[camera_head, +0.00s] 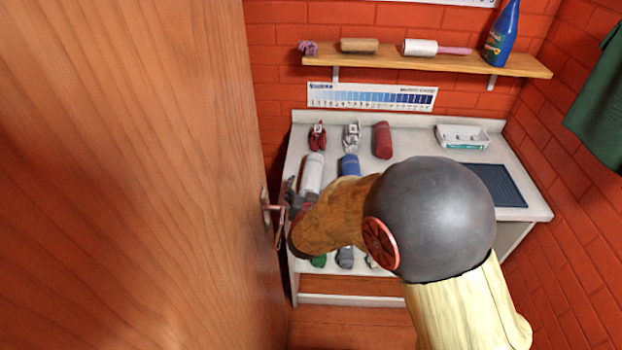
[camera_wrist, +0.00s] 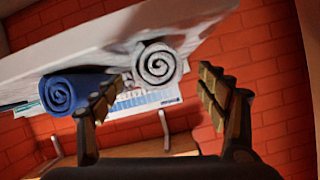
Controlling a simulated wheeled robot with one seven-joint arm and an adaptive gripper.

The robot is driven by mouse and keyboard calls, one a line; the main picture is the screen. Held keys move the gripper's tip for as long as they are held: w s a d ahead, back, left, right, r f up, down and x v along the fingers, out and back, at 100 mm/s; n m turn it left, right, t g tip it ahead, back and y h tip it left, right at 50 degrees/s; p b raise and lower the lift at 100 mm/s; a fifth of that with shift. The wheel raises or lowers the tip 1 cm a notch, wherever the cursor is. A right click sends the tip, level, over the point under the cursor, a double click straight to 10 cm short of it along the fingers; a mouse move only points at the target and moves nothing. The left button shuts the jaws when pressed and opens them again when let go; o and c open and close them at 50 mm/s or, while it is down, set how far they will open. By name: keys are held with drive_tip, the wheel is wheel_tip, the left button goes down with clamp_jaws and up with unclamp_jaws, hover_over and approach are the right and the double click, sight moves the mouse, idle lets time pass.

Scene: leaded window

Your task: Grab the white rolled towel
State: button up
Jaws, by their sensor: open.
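The white rolled towel (camera_head: 312,173) lies on the left part of the white counter, its length running front to back. In the wrist view its spiral end (camera_wrist: 158,65) faces the camera and appears between the two fingers, a little beyond their tips. My gripper (camera_head: 298,195) is at the near end of the towel, and my arm partly covers it there. The wrist view shows the fingers (camera_wrist: 160,88) spread wide with nothing gripped.
A blue rolled towel (camera_head: 350,165) lies just right of the white one. A red roll (camera_head: 382,140), a white tray (camera_head: 462,137) and a dark mat (camera_head: 490,184) share the counter (camera_head: 422,145). A wooden door (camera_head: 150,180) with a handle stands close on the left.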

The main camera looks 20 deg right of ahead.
drive_tip(key=b+x, duration=0.2)
drive_tip(key=x, duration=0.4)
drive_tip(key=shift+w, duration=0.15)
drive_tip(key=shift+c, duration=1.1)
drive_tip(key=c, duration=1.1)
drive_tip(key=shift+r, duration=0.1)
